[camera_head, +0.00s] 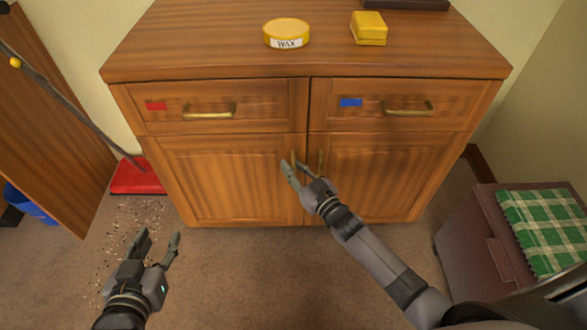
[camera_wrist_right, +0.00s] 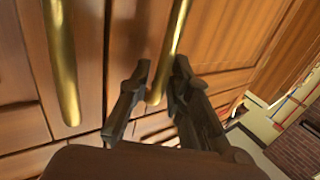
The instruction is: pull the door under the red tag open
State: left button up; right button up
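The wooden cabinet (camera_head: 200,62) has a red tag (camera_head: 156,106) on its left drawer. The left door (camera_head: 222,180) below it looks closed, with a vertical brass handle (camera_head: 293,158) near its right edge. My right gripper (camera_head: 293,168) is at this handle. In the right wrist view the fingers (camera_wrist_right: 162,82) stand on either side of a brass bar (camera_wrist_right: 170,45), with small gaps visible; contact is unclear. My left gripper (camera_head: 158,240) is open and empty, low over the floor at the left.
The right door (camera_head: 370,180) has its own handle (camera_head: 320,163) close beside. A blue tag (camera_head: 350,102) marks the right drawer. A wax tin (camera_head: 287,32) and a yellow box (camera_head: 369,28) stand on top. A red dustpan-like object (camera_head: 137,177) and scattered crumbs lie left; a dark chest (camera_head: 480,235) stands right.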

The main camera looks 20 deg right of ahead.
jog(key=shift+c, duration=0.5)
grip_shut()
